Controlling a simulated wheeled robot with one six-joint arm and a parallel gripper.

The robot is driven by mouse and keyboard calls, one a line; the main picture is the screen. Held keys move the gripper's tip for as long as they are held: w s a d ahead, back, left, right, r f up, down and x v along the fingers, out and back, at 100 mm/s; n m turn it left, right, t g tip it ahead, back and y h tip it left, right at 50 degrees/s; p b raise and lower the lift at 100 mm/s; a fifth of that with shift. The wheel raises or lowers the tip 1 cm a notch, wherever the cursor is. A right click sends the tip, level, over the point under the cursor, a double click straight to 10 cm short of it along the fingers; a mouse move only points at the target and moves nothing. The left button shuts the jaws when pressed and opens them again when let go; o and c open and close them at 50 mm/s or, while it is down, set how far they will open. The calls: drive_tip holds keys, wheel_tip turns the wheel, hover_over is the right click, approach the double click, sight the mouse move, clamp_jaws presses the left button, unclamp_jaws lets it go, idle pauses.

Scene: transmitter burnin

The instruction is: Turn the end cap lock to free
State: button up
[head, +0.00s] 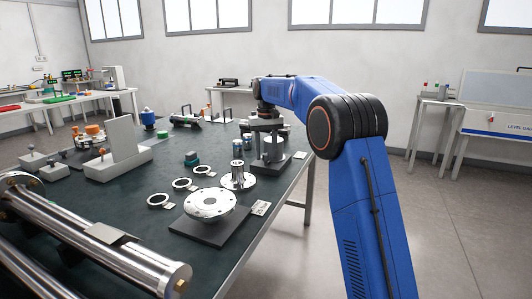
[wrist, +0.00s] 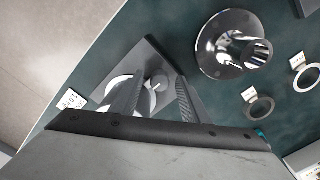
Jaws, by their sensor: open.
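My gripper (head: 268,126) is above a dark square-based stand (head: 272,164) at the table's right edge. In the wrist view my gripper (wrist: 161,80) points down with its two fingers apart and nothing seen held. Between and beyond the fingertips is a small round grey knob (wrist: 160,82) on the stand's grey plate (wrist: 150,55). A bright round part (wrist: 120,88) lies beside it, partly hidden by the left finger. The knob may be the end cap lock; I cannot read its setting or tell whether the fingers touch it.
A flanged steel part (head: 238,178) stands close by. Metal rings (head: 182,184) with tags, a large flange disc (head: 210,204) on a dark plate and a long steel cylinder (head: 90,238) take up the near table. Open floor lies right of the table.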

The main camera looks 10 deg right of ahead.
drive_tip(key=shift+c, duration=0.4)
clamp_jaws()
drive_tip(key=shift+m, duration=0.4)
drive_tip(key=m, duration=0.3)
drive_tip(key=shift+m, duration=0.4)
drive_tip(key=m, duration=0.4)
drive_tip(key=shift+m, duration=0.3)
drive_tip(key=m, duration=0.4)
drive_tip(key=shift+m, duration=2.4)
drive_tip(key=c, duration=1)
unclamp_jaws()
